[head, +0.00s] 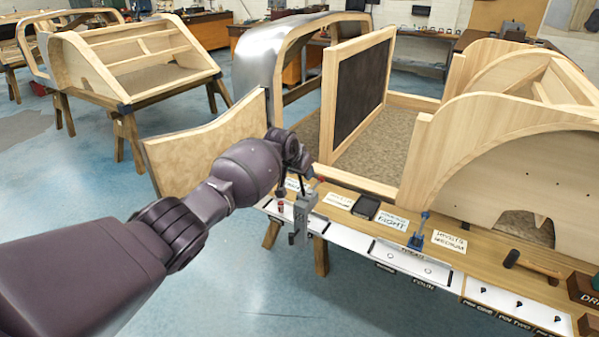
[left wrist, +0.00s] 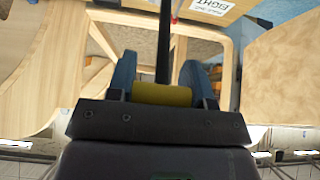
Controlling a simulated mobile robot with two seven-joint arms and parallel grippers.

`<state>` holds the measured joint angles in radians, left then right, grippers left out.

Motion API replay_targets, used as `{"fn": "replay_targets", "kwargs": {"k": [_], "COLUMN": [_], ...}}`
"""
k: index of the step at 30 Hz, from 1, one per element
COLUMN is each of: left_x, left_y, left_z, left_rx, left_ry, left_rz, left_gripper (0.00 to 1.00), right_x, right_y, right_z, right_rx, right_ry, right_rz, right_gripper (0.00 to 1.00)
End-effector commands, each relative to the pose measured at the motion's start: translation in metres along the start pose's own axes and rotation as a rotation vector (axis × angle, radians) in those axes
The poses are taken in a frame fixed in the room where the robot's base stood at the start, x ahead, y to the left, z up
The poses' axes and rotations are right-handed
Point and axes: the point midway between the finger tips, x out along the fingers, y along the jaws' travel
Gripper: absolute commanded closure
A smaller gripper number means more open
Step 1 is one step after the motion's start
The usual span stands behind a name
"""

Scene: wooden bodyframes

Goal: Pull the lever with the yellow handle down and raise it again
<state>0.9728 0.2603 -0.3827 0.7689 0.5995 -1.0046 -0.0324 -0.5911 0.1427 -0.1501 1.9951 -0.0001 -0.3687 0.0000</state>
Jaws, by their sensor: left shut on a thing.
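The lever's yellow handle (left wrist: 162,95) sits between the two fingers of my left gripper (left wrist: 159,75) in the left wrist view, and the gripper is shut on it. A dark lever rod (left wrist: 164,45) runs from the handle toward the top of that view. In the head view my left gripper (head: 302,172) is above a grey lever mount (head: 301,217) at the bench's front edge. The yellow handle is hidden behind my gripper there. My right gripper is not in view.
The wooden bench holds paper labels, a dark tray (head: 365,207), a blue clamp-like tool (head: 418,232) and a hammer (head: 532,266). A wooden bodyframe (head: 510,150) stands behind them. An open wooden door panel (head: 205,140) is behind my left arm. Blue floor is clear at the front.

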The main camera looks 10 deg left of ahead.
Motion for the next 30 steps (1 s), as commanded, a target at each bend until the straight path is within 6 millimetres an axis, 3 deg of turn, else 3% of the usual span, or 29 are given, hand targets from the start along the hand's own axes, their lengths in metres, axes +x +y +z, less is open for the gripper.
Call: {"fn": "replay_targets", "kwargs": {"k": [9,10,15,24,30], "left_x": [0.000,0.000,0.000,-0.001,-0.013], "left_y": [0.001,0.001,0.001,0.001,0.000], "left_z": [-0.001,-0.001,-0.001,0.000,-0.001], "left_rx": [0.001,0.001,0.001,0.000,0.000], "left_ry": [0.005,0.005,0.003,0.001,0.003], "left_rz": [0.001,0.001,0.001,0.001,0.002], "left_gripper": [0.96,0.50,0.28,0.28,0.28], "right_x": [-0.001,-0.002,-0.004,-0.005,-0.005], "right_y": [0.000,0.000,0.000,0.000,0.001], "right_z": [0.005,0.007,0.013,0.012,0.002], "right_rx": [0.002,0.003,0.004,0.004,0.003], "right_ry": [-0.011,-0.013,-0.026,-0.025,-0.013], "right_rz": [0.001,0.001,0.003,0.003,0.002], "right_gripper": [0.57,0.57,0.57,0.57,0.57]}}
